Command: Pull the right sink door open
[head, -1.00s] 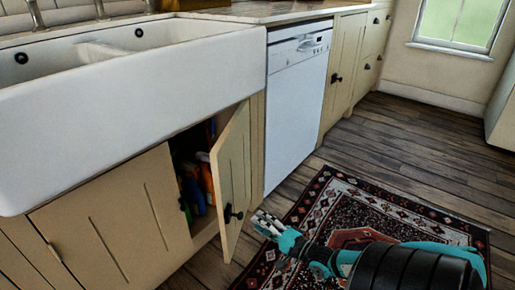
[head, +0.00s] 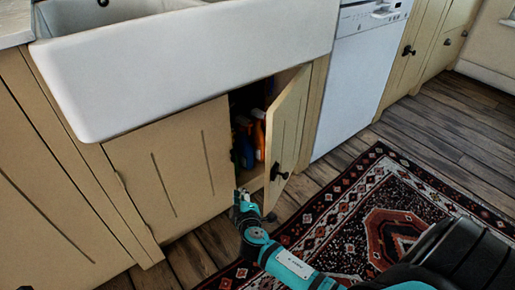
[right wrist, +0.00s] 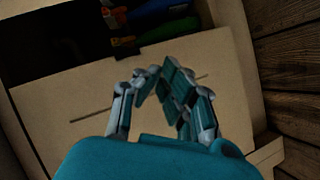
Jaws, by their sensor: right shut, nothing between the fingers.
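The right sink door (head: 289,135) is a cream panel under the white sink, standing partly open, hinged on its right side. Its black handle (head: 278,172) is on the outer face near the free edge. My right gripper (head: 241,193) is shut and empty, low in front of the cabinet at the left door's lower right edge, left of the open door and apart from its handle. The right wrist view shows its fingers (right wrist: 162,76) bent together in front of a grooved cream panel, which looks like the left sink door (head: 180,165). My left gripper is not in view.
Colourful bottles (head: 258,137) stand inside the dark cabinet. A white dishwasher (head: 362,75) is right of the door. A patterned rug (head: 335,210) covers the floor in front. The wooden floor (head: 450,130) beyond it is clear.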

